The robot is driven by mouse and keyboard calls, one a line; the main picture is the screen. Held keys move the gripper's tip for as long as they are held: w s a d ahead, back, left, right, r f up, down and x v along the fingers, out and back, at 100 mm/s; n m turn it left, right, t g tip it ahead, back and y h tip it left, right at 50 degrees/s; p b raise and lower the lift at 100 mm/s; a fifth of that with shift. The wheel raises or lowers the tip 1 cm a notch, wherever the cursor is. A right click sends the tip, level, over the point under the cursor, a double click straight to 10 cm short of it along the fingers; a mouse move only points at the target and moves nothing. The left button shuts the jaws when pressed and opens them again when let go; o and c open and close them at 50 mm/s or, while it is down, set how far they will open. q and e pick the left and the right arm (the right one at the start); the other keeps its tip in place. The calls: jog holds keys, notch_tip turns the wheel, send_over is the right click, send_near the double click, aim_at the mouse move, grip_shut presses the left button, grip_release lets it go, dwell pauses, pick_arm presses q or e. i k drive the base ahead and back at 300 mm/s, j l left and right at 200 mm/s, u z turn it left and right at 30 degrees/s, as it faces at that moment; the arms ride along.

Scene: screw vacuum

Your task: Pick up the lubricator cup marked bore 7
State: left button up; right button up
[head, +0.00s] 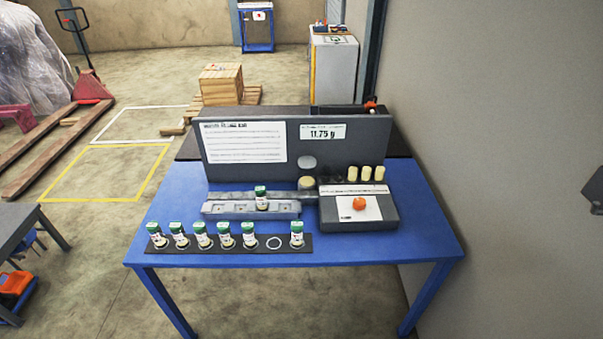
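Several small white cups with green caps stand upright in a row on a dark strip (262,250) along the front of the blue table. The leftmost cup (157,236) and the rightmost cup (296,233) mark the row's ends. An empty white ring (274,242) lies just left of the rightmost cup. Another green-capped cup (261,198) stands on a grey block fixture (225,208) behind the row. The cup markings are too small to read, so I cannot tell which is bore 7. A dark part, apparently of my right gripper (596,195), shows at the right edge, far from the cups. My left gripper is not in view.
The blue table (400,250) has bare room at its front right. A grey box with an orange knob (359,204) stands right of the fixture, with 3 yellowish cylinders (366,173) behind. A dark panel (350,155) reading 11.75 g backs them. A wall (490,120) is close on the right.

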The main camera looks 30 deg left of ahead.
aim_at(261, 198)
jog(key=j+u, duration=0.25)
jog(key=u, duration=0.15)
jog(key=j+u, duration=0.35)
jog(key=i+j+u, duration=0.15)
jog(key=u, duration=0.25)
